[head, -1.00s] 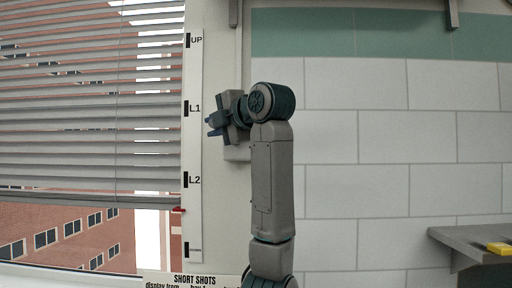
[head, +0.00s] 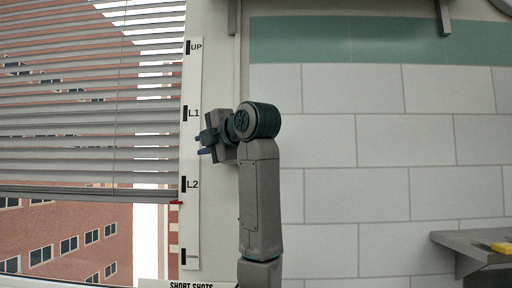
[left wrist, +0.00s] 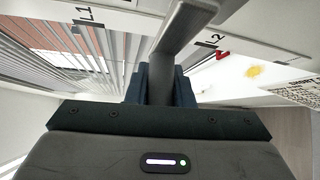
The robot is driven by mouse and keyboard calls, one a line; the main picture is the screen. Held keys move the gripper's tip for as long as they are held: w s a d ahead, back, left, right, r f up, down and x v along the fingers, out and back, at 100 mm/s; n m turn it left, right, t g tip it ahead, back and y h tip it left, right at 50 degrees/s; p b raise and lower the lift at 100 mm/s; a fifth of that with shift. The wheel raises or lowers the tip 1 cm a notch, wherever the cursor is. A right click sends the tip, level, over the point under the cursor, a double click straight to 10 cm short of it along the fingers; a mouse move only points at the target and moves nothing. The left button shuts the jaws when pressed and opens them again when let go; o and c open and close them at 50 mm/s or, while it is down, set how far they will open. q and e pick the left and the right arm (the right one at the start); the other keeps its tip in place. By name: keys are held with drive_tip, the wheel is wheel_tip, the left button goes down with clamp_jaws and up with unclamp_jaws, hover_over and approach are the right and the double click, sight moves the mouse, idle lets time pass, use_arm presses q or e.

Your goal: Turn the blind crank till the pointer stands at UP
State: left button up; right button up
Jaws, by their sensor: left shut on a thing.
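The blind crank shows in the left wrist view as a grey bar (left wrist: 185,28) running between my left gripper's dark fingers (left wrist: 160,85). In the head view my left gripper (head: 206,140) is shut on it, in front of the wall beside the scale strip; gripper and arm hide most of the crank. The white scale strip (head: 193,225) carries the marks UP, L1, L2 and a lowest one. The red pointer (head: 176,203) stands a little below L2, level with the blind's bottom region; it also shows in the left wrist view (left wrist: 222,55). My right gripper is out of view.
The slatted blind (head: 80,150) covers the upper window, with brick buildings outside below it. A grey shelf (head: 470,244) with a yellow thing (head: 502,247) is at the right. A sign (head: 190,285) sits below the strip. The tiled wall between is clear.

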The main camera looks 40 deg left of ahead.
use_arm(q)
wheel_tip(320, 180, down, 2)
drive_tip(key=shift+f+b, duration=0.2)
drive_tip(key=shift+b, duration=0.85)
drive_tip(key=shift+w+d+f+b, duration=0.25)
drive_tip(key=shift+d+f, duration=0.1)
drive_tip(key=shift+f, duration=0.1)
drive_tip(key=shift+w+d+f+b, duration=0.25)
drive_tip(key=shift+d+f, duration=0.05)
drive_tip(key=shift+f, duration=0.15)
